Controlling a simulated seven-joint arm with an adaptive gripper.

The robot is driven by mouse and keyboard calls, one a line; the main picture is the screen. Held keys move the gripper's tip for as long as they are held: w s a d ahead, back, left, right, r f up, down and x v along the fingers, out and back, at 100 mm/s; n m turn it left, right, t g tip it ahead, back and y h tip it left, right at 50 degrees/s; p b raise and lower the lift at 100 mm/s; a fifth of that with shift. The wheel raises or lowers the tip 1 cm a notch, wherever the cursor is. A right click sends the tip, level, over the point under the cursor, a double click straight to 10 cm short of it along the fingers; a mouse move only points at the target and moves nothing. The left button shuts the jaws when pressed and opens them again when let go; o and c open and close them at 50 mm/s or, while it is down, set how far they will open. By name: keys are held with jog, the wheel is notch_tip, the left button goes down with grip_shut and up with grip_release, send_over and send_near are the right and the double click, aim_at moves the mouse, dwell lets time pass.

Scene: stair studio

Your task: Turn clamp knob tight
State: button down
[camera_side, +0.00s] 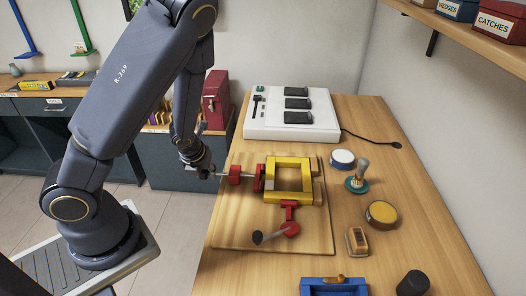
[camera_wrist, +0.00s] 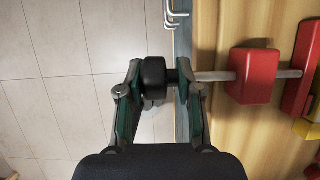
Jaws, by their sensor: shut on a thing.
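A red clamp (camera_side: 236,174) with a metal screw lies on a wooden board, its pad against the left side of a yellow square frame (camera_side: 309,176). The clamp's red body (camera_wrist: 252,75) and screw rod also show in the wrist view. A black knob (camera_wrist: 154,72) sits at the rod's left end. My gripper (camera_wrist: 155,80) is shut on the knob, with one finger on each side. In the side view my gripper (camera_side: 207,172) is at the left end of the screw, and the knob is hidden there. A second red clamp (camera_side: 289,229) with a dark handle is at the frame's front.
A white device with black pads (camera_side: 292,116) stands behind the board. A blue clamp (camera_side: 333,287) is at the front.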

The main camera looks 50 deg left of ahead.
jog(key=shift+s+a, duration=0.35)
jog(key=c, duration=1)
grip_release()
jog(key=shift+o, duration=0.2)
jog(key=shift+w+d+r, duration=0.1)
jog(key=shift+w, duration=0.1)
jog(key=shift+r, duration=0.1)
notch_tip(320, 180, up, 10)
jog(key=shift+f, duration=0.1)
